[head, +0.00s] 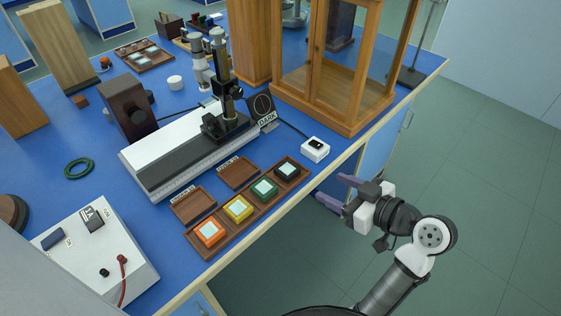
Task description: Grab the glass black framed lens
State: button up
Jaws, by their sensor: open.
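The black framed glass lens (288,169) lies in the far right compartment of a long brown wooden tray (203,252) on the blue bench. In the same tray are a green framed lens (264,188), a yellow framed lens (238,208) and an orange framed lens (209,233). My gripper (329,187) is open and empty, with purple fingers pointing left toward the bench edge. It is to the right of the black framed lens and apart from it.
Two small empty trays (193,206) (239,173) lie behind the lens tray. A white switch box (315,149) sits near the bench edge (255,222) beside the black lens. A rail instrument (190,160) and a wooden glass cabinet (340,122) stand behind.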

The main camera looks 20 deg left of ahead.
jog(key=p, duration=0.1)
send_near(289, 169)
jog(key=a, duration=0.2)
jog(key=shift+w+f+p+x, duration=0.15)
jog(key=shift+p+x, duration=0.45)
jog(key=shift+x, duration=1)
jog(key=shift+w+f+p+x, duration=0.15)
jog(key=shift+p+x, duration=0.4)
jog(key=shift+x, duration=1.05)
jog(key=shift+d, duration=0.2)
jog(key=shift+c, duration=0.2)
jog(key=c, duration=0.7)
